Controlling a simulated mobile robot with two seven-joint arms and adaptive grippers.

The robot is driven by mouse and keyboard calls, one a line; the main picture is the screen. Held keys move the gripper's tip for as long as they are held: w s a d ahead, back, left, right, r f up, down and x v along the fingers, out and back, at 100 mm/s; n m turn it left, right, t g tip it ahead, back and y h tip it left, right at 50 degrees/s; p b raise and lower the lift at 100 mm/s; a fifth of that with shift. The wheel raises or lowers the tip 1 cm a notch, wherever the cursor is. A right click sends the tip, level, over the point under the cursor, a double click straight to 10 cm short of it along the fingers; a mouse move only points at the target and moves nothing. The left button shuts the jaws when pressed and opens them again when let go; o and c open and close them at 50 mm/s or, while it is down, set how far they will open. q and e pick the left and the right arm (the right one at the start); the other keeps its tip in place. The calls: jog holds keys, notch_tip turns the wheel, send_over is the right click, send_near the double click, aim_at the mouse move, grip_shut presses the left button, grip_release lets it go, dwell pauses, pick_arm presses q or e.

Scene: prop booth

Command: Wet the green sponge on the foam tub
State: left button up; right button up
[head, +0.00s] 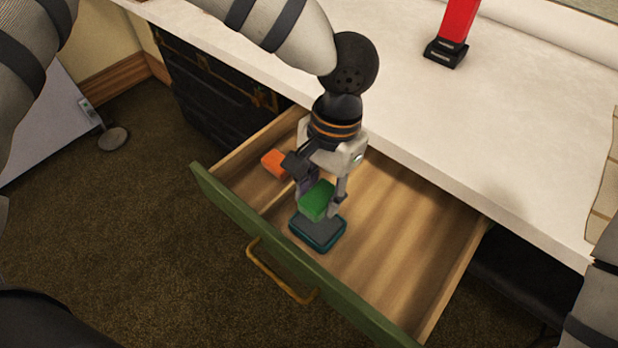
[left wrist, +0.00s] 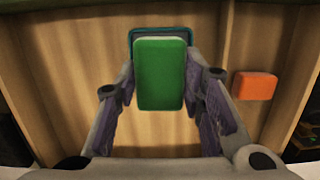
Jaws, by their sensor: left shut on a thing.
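The green sponge (head: 316,203) is held between the fingers of my left gripper (head: 319,199), inside the open drawer. In the left wrist view the sponge (left wrist: 160,75) fills the middle, with a finger on each side. The foam tub (head: 321,237) is a small teal block with a dark grey top on the drawer floor, just below the sponge. In the left wrist view the sponge covers most of the tub (left wrist: 160,33). I cannot tell whether sponge and tub touch. My right gripper is out of view.
An orange block (head: 274,163) lies in the drawer's left compartment, beyond a thin divider. The green-fronted drawer (head: 345,299) stands open under a pale countertop (head: 440,110). A red object on a black base (head: 449,48) stands on the countertop. The drawer's right side is empty.

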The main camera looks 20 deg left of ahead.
pick_arm(q)
jog(key=shift+a+f+b, duration=0.1)
jog(key=shift+f+b, duration=0.9)
jog(key=shift+f, duration=2.05)
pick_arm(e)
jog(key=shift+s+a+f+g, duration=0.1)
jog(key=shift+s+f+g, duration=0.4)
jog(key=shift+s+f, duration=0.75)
pick_arm(q)
jog(key=shift+f, duration=0.6)
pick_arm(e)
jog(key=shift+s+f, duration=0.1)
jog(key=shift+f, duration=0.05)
pick_arm(q)
jog(key=shift+r+p, duration=1.15)
jog(key=shift+r, duration=2.5)
jog(key=shift+f, duration=0.1)
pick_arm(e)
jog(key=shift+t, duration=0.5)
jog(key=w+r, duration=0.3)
